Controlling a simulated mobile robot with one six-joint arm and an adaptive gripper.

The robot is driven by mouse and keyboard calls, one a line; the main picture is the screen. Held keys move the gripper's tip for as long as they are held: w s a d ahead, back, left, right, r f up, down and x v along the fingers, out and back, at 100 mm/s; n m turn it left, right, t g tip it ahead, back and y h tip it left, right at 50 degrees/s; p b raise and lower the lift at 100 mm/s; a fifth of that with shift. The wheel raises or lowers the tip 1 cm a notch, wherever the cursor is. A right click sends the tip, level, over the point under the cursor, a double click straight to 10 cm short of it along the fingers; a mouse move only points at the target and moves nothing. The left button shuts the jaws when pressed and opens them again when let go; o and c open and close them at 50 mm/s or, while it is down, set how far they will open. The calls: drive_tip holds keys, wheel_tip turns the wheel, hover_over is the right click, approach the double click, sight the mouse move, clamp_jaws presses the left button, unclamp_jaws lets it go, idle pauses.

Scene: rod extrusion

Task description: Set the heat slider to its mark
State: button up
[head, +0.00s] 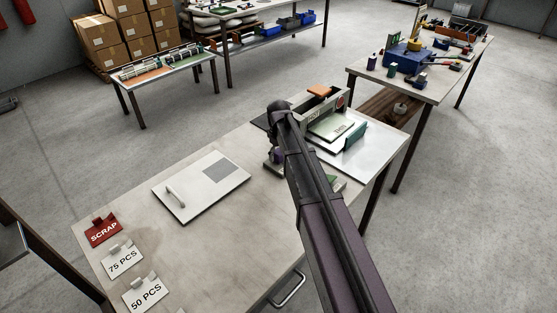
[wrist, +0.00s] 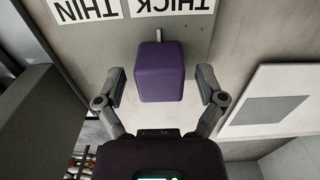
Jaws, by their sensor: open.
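In the wrist view a purple block-shaped knob (wrist: 161,75) stands out from a grey panel (wrist: 215,45); I cannot tell for sure that it is the heat slider. A thin pale strip (wrist: 158,34) shows just beyond the knob; whether it is a mark or part of a slot is unclear. My gripper (wrist: 161,88) is open, with one finger on each side of the knob and a gap at both sides. In the head view my gripper (head: 273,160) is at the left side of the machine (head: 312,113), and my arm covers much of that machine.
Upside-down THIN (wrist: 85,10) and THICK (wrist: 172,5) labels sit beyond the knob. A white board with a handle (head: 200,190) lies on the bench (head: 225,245), left of my arm. SCRAP (head: 103,231), 75 PCS (head: 123,260) and 50 PCS (head: 145,294) signs stand front left.

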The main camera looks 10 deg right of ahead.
drive_tip(key=shift+f+b, duration=0.3)
drive_tip(key=shift+f, duration=0.15)
